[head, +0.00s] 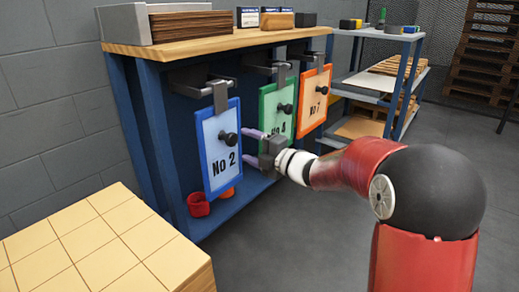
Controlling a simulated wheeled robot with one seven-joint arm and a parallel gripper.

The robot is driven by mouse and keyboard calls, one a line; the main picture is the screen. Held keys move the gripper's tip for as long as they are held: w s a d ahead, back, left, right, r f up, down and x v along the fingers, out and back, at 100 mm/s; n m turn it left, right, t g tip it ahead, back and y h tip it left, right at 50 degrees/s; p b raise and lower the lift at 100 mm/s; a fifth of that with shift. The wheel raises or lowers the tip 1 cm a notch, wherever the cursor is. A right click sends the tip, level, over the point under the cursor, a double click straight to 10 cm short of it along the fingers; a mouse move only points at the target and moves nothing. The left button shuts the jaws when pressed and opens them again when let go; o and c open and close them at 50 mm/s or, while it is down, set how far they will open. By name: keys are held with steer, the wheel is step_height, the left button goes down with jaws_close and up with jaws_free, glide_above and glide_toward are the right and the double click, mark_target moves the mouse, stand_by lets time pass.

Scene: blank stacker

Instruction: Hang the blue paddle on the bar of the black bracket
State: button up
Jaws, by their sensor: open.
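The blue paddle (211,175), marked "No 2", is upright at the left under the bench top. Its grey hook (219,97) reaches up to the bar of the left bracket (188,83) and appears to hang over it. A black knob (228,139) sticks out of the paddle's face. My gripper (246,146) is open, its two purple fingers apart and pointing left toward the knob. It appears clear of the knob, with nothing between the fingers. The exact contact of hook and bar is too small to tell.
A green paddle (268,106) and an orange paddle (308,113) hang to the right, close to my gripper. Red cups (199,205) stand on the blue lower shelf. A tiled block top (95,240) fills the front left. Open floor (300,240) lies below my arm.

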mark_target(235, 140)
steer(key=shift+b+x, duration=0.35)
steer(key=shift+x, duration=2.3)
jaws_close()
